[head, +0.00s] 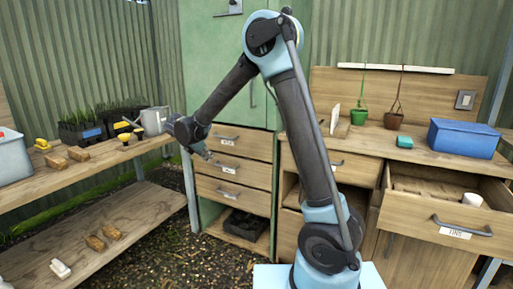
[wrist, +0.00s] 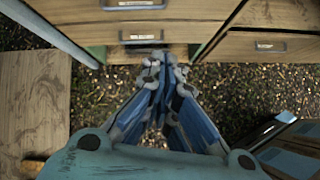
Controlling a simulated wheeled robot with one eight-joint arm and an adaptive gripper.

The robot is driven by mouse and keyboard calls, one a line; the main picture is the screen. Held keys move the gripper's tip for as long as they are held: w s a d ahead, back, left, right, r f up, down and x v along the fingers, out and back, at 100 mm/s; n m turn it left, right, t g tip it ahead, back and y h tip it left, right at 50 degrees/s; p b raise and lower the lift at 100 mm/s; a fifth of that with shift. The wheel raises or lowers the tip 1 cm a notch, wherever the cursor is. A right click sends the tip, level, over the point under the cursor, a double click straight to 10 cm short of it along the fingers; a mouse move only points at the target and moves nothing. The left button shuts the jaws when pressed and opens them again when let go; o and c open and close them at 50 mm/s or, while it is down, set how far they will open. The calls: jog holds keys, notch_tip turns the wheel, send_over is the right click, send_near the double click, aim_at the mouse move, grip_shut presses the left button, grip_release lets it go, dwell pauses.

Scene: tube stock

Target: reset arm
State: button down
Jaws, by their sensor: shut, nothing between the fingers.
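My gripper (head: 205,155) is shut and empty. In the head view it hangs at the end of my bent arm, in front of the drawers of the green cabinet (head: 223,56) and apart from them. In the wrist view my gripper (wrist: 153,65) shows its blue fingers closed together, pointing toward the drawer fronts, with gravel floor beneath.
A wooden bench (head: 135,153) at the left holds seedling trays (head: 80,133), a watering can (head: 152,121) and small yellow items. At the right, an open drawer (head: 440,205) labelled TINS juts out below a worktop with a blue box (head: 462,138).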

jog(key=s+d+r+m+g, duration=0.15)
jog(key=s+d+m, duration=0.25)
jog(key=d, duration=0.6)
jog(key=s+d+r+m+g+y, duration=0.1)
jog(key=s+d+r+m, duration=0.3)
jog(key=d, duration=0.6)
jog(key=s+d+r+m+g, duration=0.1)
jog(key=s+d+m, duration=0.4)
jog(key=d, duration=0.6)
jog(key=s+d+f+m+y, duration=0.1)
jog(key=s+d+f+m, duration=0.2)
jog(key=s+m, duration=0.2)
jog(key=s+d+f+m+y, duration=0.1)
jog(key=s+d+f+m, duration=0.3)
jog(key=s, duration=0.6)
jog(key=s+d+f+m+g+y, duration=0.1)
jog(key=s+d+f+m, duration=0.2)
jog(key=s+m, duration=0.2)
jog(key=shift+s+d+f+m, duration=0.2)
jog(key=shift+s+f+m, duration=0.1)
jog(key=shift+s, duration=1)
